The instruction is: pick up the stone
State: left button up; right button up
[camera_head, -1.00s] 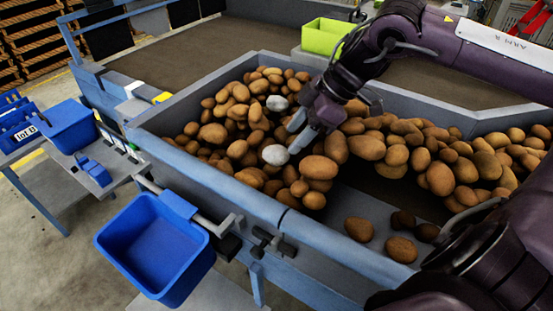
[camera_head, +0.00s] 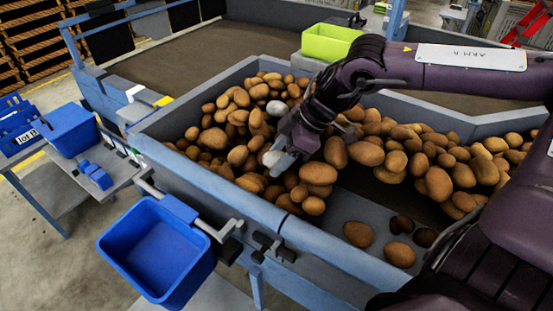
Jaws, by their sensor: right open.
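A pale grey-white stone (camera_head: 268,157) lies among the brown potatoes near the front wall of the grader bin, in the head view. A second pale stone (camera_head: 277,107) lies farther back among the potatoes. My right gripper (camera_head: 276,163) reaches down from the right, with its pale fingertips at the nearer stone. It is open, and its fingers partly hide this stone. I cannot tell whether they touch it. My left gripper is not in view.
Potatoes (camera_head: 320,172) crowd around the gripper. The bin's blue-grey front wall (camera_head: 235,195) stands close by. A blue bin (camera_head: 158,255) hangs outside at front left. A green bin (camera_head: 329,40) sits at the back.

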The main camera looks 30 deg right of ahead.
jog(key=c, duration=0.8)
